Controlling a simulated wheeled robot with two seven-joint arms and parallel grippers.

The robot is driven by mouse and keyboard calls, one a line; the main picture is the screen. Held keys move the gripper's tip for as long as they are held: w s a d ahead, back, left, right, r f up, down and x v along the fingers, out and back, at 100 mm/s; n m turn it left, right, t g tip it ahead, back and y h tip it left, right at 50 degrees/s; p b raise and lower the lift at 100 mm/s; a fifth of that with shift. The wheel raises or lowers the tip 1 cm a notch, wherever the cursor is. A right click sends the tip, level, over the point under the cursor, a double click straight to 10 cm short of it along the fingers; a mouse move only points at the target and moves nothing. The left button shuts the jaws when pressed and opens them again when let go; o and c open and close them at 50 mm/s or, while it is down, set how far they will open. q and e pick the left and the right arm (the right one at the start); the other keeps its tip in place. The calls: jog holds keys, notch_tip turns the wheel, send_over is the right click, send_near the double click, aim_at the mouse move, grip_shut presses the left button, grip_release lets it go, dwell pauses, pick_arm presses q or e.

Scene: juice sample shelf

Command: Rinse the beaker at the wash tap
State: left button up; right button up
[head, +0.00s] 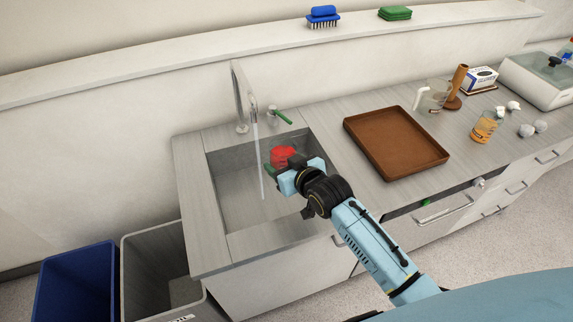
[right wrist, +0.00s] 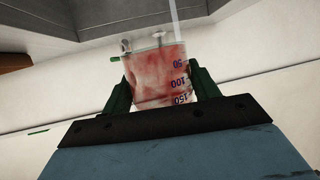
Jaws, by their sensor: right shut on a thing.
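My right gripper (head: 279,170) is shut on the beaker (head: 283,155), which looks red and is over the sink basin (head: 235,195). In the right wrist view the beaker (right wrist: 160,78) is clear with red residue and blue graduation marks, between the green fingers (right wrist: 160,88). The numbers appear inverted there. The tap (head: 239,97) is at the back of the sink, with a green lever (head: 284,117). A water stream (head: 260,160) runs down left of the beaker, apart from it in the head view. My left gripper is out of view.
A brown tray (head: 395,142) lies on the counter right of the sink. Beyond are a glass jug (head: 434,97), a beaker with orange liquid (head: 487,127) and a white device (head: 540,80). A blue bin (head: 76,285) and a grey bin (head: 155,250) stand left.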

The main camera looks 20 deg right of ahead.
jog(key=shift+w, duration=0.1)
jog(key=w+a+b, duration=0.2)
jog(key=w+a, duration=0.3)
jog(key=w, duration=0.1)
jog(key=shift+w+b, duration=0.2)
jog(key=shift+b, duration=0.1)
dwell(1.3)
jog(key=s+d+p, duration=0.2)
jog(key=s, duration=0.1)
jog(key=s+d+p, duration=0.2)
jog(key=s+p, duration=0.1)
jog(key=s+d+p, duration=0.2)
jog(key=shift+s+d+r+p, duration=0.15)
jog(key=shift+s+d+p, duration=0.2)
jog(key=shift+s+d, duration=0.05)
jog(key=shift+s, duration=0.1)
